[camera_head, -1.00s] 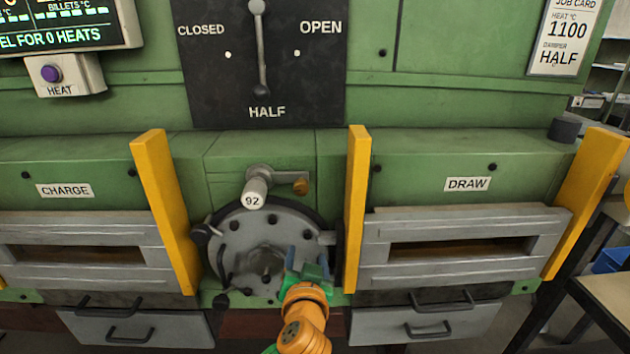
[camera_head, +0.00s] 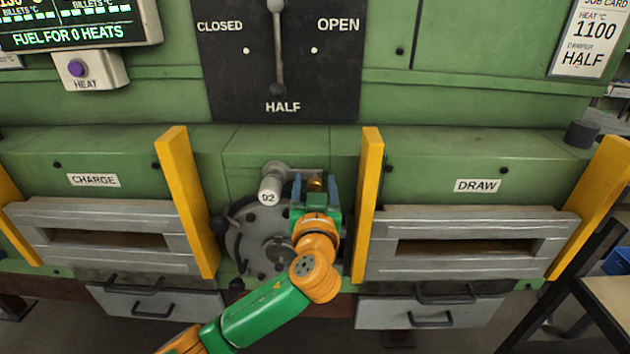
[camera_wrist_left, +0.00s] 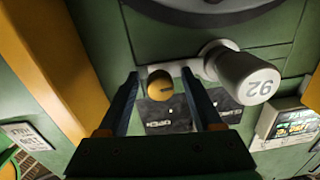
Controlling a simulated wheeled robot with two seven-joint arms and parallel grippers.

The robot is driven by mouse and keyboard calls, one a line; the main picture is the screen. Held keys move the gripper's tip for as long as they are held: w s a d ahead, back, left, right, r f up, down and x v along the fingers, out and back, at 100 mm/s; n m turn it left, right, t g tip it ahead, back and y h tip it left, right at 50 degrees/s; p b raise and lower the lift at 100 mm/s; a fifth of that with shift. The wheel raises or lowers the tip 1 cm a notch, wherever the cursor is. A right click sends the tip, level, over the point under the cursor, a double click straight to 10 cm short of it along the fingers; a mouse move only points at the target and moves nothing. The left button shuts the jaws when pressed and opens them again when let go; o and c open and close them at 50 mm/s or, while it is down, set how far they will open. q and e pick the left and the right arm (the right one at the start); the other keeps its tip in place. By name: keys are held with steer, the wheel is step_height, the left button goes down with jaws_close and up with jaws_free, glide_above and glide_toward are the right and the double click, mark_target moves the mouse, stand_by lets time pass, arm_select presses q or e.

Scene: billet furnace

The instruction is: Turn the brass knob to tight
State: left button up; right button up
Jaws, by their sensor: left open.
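The brass knob (camera_head: 316,184) is a small round knob at the right end of the grey arm beside the white cylinder marked 92. In the left wrist view the knob (camera_wrist_left: 160,85) shows its round face with a dark line across it. My left gripper (camera_head: 315,180) is in front of the knob, with one blue finger on each side of it. In the left wrist view the gripper (camera_wrist_left: 160,77) is open, and gaps show between the knob and both fingers. My right gripper is not in view.
The white cylinder (camera_head: 270,190) is close to the left of my left gripper. A round grey bolted door (camera_head: 255,235) is below. Yellow posts (camera_head: 369,200) stand close on the right and further left (camera_head: 187,205). The damper panel (camera_head: 230,90) is above.

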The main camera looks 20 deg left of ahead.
arm_select(q)
steer(key=shift+c, duration=0.2)
steer(key=shift+s, duration=0.1)
jaws_close()
